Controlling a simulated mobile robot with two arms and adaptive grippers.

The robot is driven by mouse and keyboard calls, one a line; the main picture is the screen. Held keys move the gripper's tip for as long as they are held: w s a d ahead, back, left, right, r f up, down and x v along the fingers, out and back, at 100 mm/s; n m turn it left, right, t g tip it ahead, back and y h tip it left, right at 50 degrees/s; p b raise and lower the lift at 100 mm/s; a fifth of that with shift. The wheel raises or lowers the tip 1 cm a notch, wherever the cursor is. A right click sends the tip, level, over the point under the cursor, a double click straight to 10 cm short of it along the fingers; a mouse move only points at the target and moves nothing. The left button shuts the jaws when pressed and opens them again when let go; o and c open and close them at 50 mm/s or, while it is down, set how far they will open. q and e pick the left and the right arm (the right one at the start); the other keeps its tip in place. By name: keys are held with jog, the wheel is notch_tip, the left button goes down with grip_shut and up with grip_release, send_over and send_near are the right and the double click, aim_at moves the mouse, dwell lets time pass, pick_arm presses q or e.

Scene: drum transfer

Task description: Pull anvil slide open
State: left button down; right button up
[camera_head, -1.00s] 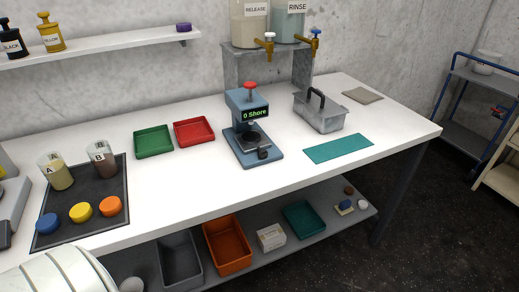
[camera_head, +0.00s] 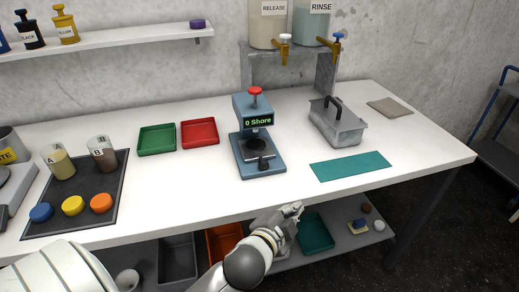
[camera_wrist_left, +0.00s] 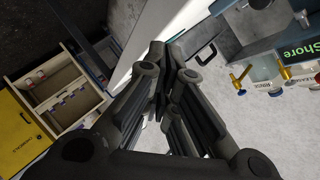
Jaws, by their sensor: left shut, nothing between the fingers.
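The blue hardness tester (camera_head: 256,122) stands on the white table, with a red knob on top and a display reading "0 Shore". Its anvil slide (camera_head: 259,151) is a dark plate with a round pad and a black knob (camera_head: 263,164) at the front, low on the tester. My left gripper (camera_head: 297,208) is in front of the table's front edge, below and right of the tester, apart from it. In the left wrist view its fingers (camera_wrist_left: 166,75) are together with nothing between them. Part of the tester (camera_wrist_left: 300,50) shows at that view's upper right. My right gripper is not in view.
Green (camera_head: 157,140) and red (camera_head: 200,132) trays lie left of the tester. A grey metal basket (camera_head: 338,124) and a teal mat (camera_head: 350,166) lie to its right. A dark mat (camera_head: 75,190) holds cups and coloured lids. Bins stand on the shelf below.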

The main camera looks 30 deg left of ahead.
pick_arm(q)
jog(key=w+d+r+m+t+h, duration=0.3)
jog(key=d+r+m+h, duration=0.15)
jog(key=r+m, duration=0.35)
jog(key=w+d+r+m+t+h, duration=0.45)
jog(key=r+m, duration=0.25)
jog(key=r, duration=0.3)
jog(key=s+d+m+g+h, duration=0.2)
jog(key=d+m+g+h, duration=0.4)
jog(key=m, duration=0.8)
jog(key=s+d+m+g+h, duration=0.2)
jog(key=d+m+g+h, duration=0.45)
jog(key=m, duration=0.65)
jog(key=m+g+y, duration=0.7)
jog(key=m+y, duration=0.4)
jog(key=y, duration=1.2)
send_near(258, 156)
jog(key=p+x, duration=0.1)
jog(key=x, duration=0.5)
jog(key=shift+s+d, duration=0.1)
jog(key=shift+d, duration=0.05)
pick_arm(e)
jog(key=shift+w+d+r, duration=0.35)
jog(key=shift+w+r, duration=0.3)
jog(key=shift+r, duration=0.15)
